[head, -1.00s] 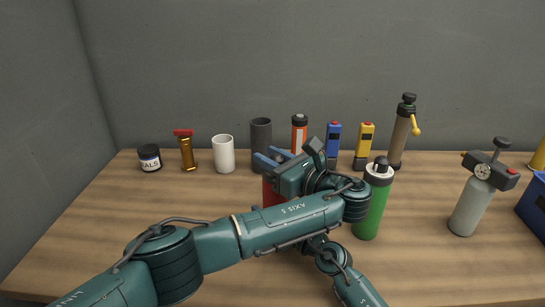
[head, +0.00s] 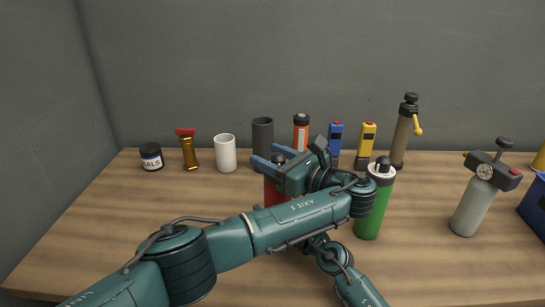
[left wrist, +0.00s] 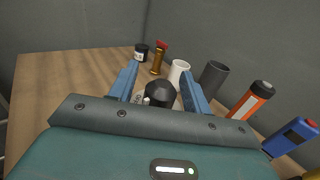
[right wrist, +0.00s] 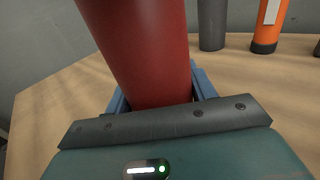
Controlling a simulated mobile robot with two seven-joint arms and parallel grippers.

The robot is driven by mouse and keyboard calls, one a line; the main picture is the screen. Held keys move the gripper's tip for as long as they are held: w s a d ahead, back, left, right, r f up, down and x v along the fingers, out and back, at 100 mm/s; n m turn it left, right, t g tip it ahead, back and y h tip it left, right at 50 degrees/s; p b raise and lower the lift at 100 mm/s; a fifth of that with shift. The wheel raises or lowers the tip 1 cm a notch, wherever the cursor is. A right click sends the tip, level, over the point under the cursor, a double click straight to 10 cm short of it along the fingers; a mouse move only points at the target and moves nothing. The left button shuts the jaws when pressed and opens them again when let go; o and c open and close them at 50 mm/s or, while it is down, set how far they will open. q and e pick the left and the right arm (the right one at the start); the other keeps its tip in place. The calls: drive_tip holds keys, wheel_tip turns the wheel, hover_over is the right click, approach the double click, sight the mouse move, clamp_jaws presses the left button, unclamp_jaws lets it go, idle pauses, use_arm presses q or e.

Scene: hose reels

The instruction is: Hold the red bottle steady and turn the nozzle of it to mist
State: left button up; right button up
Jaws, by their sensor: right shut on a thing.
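The red bottle (head: 274,192) stands mostly hidden behind my left gripper and forearm in the head view; its red body (right wrist: 145,45) fills the upper left of the right wrist view. Its dark nozzle (head: 278,159) shows between the left fingers, and in the left wrist view the black nozzle head (left wrist: 160,93) sits between them. My left gripper (head: 267,163) is open around the nozzle, with a gap visible beside the fingers. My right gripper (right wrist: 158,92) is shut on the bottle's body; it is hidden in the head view. The nozzle's setting marks are not readable.
A green bottle (head: 372,212) stands close to the right of my left wrist. Behind are a dark grey cup (head: 262,135), a white cup (head: 225,153) and an orange canister (head: 301,132). A grey sprayer (head: 474,205) stands at right.

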use_arm(q)
wheel_tip(320, 180, up, 10)
idle(0.7)
use_arm(e)
drive_tip(key=o, duration=1.3)
drive_tip(key=shift+c, duration=0.2)
